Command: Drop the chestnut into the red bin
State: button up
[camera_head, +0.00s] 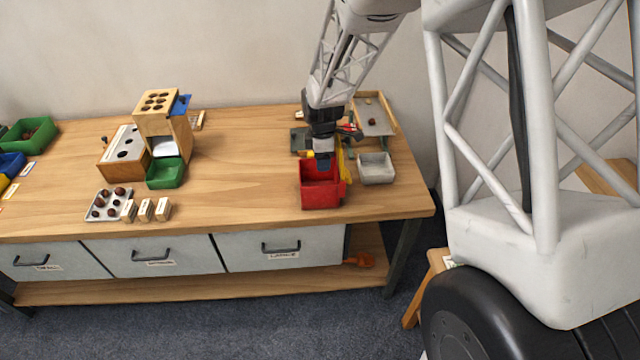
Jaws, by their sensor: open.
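The red bin (321,198) stands near the front edge of the bench, right of its middle. My gripper (323,164) points down at the bin's opening, over its back part. The gripper is open. I cannot make out a chestnut between the fingers. The gripper hides part of the bin's inside, and I cannot tell whether a chestnut lies in it. Several brown chestnuts (108,201) lie in a pale tray (92,217) at the bench's front left. A small round brown thing (368,100) lies in a wood-rimmed tray at the back right.
A grey-white bin (376,170) stands close to the right of the red bin. Yellow and red tools (347,130) lie behind it. A wooden dispenser (158,118) and green bin (165,175) stand at left. The bench between them and the red bin is clear.

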notch_tip(320, 180, up, 7)
dwell(0.5)
dwell(0.3)
dwell(0.5)
jog(key=s+d+r+m+t, duration=0.1)
jog(key=s+d+r+m, duration=0.25)
jog(key=s+r, duration=0.45)
jog(key=s+d+r+m+t, duration=0.15)
jog(key=s+r+m, duration=0.25)
jog(key=s+r, duration=0.4)
jog(key=s+d+r+m+t, duration=0.1)
jog(key=s+d+r+m, duration=0.25)
jog(key=s+r, duration=0.5)
jog(key=s+d+r+m+t, duration=0.1)
jog(key=s+r+m, duration=0.1)
jog(key=s+m, duration=0.35)
jog(key=s+d+r+m+t, duration=0.1)
jog(key=s+r+m, duration=0.1)
jog(key=s, duration=0.7)
notch_tip(320, 180, down, 10)
jog(key=w+g, duration=0.1)
jog(key=g, duration=0.2)
jog(key=shift+d, duration=0.25)
